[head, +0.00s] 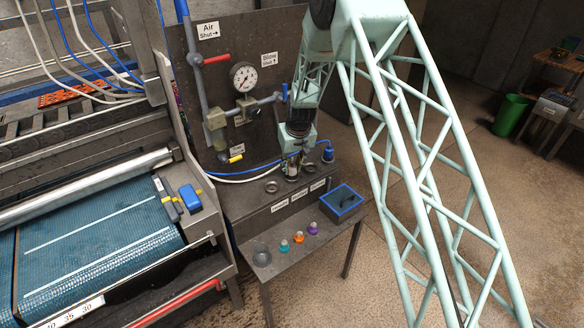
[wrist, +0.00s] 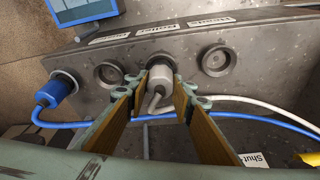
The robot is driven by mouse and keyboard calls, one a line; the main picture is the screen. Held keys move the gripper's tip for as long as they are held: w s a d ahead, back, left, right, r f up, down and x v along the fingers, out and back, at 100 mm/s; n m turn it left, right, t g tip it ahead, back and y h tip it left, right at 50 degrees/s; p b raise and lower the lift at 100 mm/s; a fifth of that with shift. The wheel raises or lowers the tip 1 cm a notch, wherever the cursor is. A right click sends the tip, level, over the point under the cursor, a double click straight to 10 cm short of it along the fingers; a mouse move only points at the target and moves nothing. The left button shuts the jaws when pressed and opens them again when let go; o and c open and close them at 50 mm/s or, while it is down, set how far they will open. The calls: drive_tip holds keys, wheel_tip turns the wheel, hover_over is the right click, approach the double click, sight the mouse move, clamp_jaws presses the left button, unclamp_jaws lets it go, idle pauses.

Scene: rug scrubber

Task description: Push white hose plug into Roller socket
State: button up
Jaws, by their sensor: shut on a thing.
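The white hose plug (wrist: 160,76) is held between the two fingers of my gripper (wrist: 161,88) in the wrist view. Its bent grey neck points back toward the camera. The plug is over the middle of the bench's row of sockets, in line with the Roller label (wrist: 158,31). It covers that socket, so I cannot tell how deep it sits. In the head view my gripper (head: 292,166) points down at the bench between two open sockets.
In the wrist view, open sockets flank the plug on the left (wrist: 108,73) and right (wrist: 217,60). A blue plug (wrist: 55,90) stands at far left; its blue hose (wrist: 240,116) and the white hose (wrist: 245,100) run close by. A blue box (head: 342,201) sits on the lower shelf.

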idle(0.4)
drive_tip(key=o, duration=1)
drive_tip(key=shift+r, duration=0.1)
drive_tip(key=shift+v, duration=5.9)
drive_tip(key=shift+s, duration=0.1)
